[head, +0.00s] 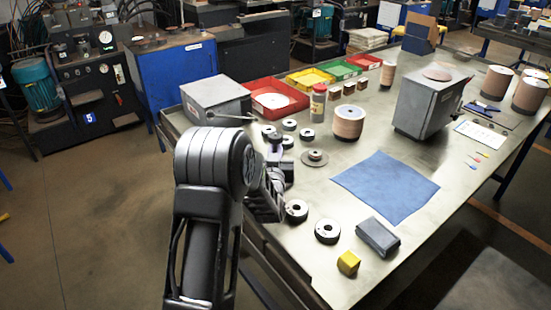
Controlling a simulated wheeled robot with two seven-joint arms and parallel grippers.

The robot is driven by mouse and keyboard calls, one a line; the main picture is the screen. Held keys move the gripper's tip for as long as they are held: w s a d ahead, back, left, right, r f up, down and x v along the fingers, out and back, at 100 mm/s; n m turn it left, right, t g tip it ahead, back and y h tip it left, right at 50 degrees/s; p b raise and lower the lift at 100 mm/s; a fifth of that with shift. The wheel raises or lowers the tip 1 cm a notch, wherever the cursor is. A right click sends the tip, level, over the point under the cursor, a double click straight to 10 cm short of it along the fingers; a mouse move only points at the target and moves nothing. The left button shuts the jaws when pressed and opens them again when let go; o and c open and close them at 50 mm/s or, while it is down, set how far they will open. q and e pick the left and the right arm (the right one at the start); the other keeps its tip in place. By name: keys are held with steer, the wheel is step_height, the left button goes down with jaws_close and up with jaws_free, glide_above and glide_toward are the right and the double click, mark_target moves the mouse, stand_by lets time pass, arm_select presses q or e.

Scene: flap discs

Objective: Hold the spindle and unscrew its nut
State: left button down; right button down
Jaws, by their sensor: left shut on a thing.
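My left arm reaches in from the bottom, and its gripper (277,168) is low over the table's left edge. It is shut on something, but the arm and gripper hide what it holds. Just right of it, a round metal piece with a wide flange and a raised hub (314,157) stands on the table, apart from the gripper. I cannot tell whether this is the spindle, and I cannot make out a nut. My right gripper is not in view.
Several dark rings (327,230) lie around the gripper. A grey box (216,97), colored trays (279,98), a bottle (318,103) and a metal cabinet (430,103) stand farther back.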

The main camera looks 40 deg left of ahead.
mark_target(275, 133)
arm_select(q)
step_height(275, 133, up, 10)
steer(key=shift+r+b, duration=0.25)
steer(key=shift+b, duration=0.2)
steer(key=shift+f, duration=0.1)
stand_by(0.8)
